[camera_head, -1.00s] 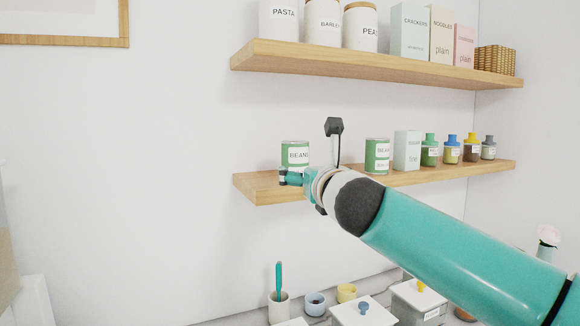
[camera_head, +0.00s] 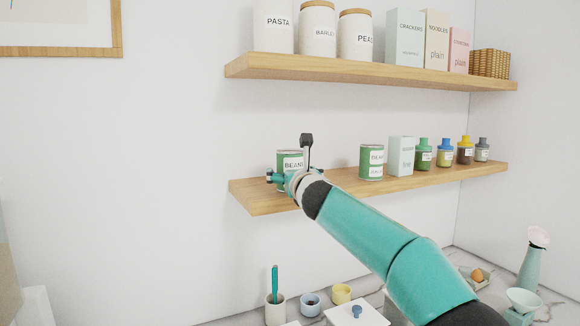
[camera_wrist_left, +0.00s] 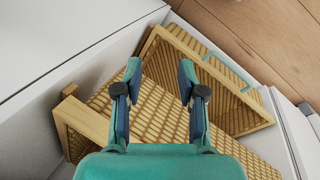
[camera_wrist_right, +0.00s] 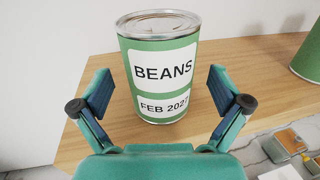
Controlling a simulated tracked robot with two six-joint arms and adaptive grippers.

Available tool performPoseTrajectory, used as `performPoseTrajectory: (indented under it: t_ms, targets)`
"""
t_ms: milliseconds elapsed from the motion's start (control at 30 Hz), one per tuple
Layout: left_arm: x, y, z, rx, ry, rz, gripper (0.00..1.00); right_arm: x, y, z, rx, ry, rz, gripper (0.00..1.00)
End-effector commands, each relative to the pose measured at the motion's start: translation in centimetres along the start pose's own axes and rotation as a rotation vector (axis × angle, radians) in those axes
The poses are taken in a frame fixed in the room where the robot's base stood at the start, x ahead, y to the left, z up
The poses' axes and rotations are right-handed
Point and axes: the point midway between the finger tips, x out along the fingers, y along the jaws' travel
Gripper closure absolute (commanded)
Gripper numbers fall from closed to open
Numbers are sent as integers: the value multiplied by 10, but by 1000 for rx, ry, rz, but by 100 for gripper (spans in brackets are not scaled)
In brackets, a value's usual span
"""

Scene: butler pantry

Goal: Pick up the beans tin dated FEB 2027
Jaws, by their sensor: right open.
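A green beans tin (camera_wrist_right: 160,75) with white labels reading BEANS and FEB 2027 stands upright on the lower shelf in the right wrist view. It also shows near the shelf's left end in the head view (camera_head: 290,157), partly hidden behind my right gripper (camera_head: 284,177). My right gripper (camera_wrist_right: 162,93) is open, with one finger on each side of this tin and visible gaps between. A second beans tin (camera_head: 371,160) stands farther right; its date is too small to read. My left gripper (camera_wrist_left: 159,80) is open and empty above a woven basket (camera_wrist_left: 160,115).
Right of the second tin on the lower shelf (camera_head: 262,202) stand a pale box (camera_head: 401,157) and several small bottles. The upper shelf (camera_head: 330,72) holds canisters and boxes above.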

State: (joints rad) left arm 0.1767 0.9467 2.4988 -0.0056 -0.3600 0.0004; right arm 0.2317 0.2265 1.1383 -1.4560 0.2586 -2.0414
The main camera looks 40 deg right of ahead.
Motion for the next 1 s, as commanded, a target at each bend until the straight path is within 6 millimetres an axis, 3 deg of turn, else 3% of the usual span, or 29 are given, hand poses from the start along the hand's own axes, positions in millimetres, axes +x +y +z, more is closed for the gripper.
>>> performPoseTrajectory:
  t_ms: [133, 400, 900, 1000]
  targets:
    - [-11, 4, 0, 0, 0, 0, 60, 16, 0, 3, -1, 0, 0, 1]
    - [-10, 4, 0, 0, 0, 0, 60, 18, 0, 1, 0, -1, 0, 3]
    - [-10, 4, 0, 0, 0, 0, 60, 17, 0, 1, 0, -1, 1, 86]
    - [-10, 4, 0, 0, 0, 0, 60, 17, 0, 3, 0, -5, 1, 88]
